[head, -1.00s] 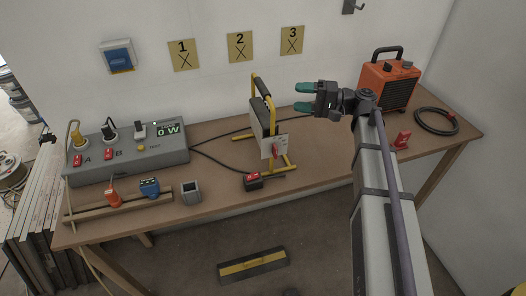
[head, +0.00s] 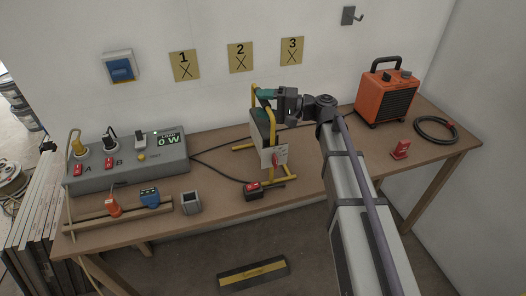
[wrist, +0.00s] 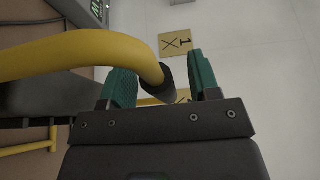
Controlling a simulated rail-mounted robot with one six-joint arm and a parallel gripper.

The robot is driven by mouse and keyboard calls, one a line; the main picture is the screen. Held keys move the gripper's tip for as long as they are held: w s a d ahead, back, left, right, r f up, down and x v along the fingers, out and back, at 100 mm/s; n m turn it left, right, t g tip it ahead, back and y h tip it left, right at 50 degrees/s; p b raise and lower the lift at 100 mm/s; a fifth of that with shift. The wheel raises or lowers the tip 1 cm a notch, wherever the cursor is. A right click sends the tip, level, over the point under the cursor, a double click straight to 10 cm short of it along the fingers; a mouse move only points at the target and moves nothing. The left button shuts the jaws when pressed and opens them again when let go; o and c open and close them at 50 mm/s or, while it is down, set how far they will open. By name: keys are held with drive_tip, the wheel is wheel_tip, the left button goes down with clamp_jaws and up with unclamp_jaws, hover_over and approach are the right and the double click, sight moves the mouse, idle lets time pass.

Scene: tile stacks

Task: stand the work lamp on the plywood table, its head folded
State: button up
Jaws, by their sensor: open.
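The work lamp (head: 264,150) has a yellow tube frame and a grey head; it stands upright on the brown plywood table (head: 222,190), right of the table's middle. I cannot tell surely whether its head is folded. My gripper (head: 264,98) is at the lamp's top, with its teal fingers open around the top handle. In the wrist view the yellow tube with its dark grip (wrist: 157,92) passes between the two open fingers (wrist: 163,76). Whether a finger touches the handle cannot be told. My gripper hides part of the lamp's top.
A grey power box (head: 130,163) stands at the left. A wooden rack (head: 118,212), a small grey holder (head: 191,204) and a black red-switched block (head: 253,191) lie near the front. An orange heater (head: 386,98), red switch (head: 401,150) and coiled cable (head: 436,129) are at the right.

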clamp_jaws()
idle(0.4)
idle(0.9)
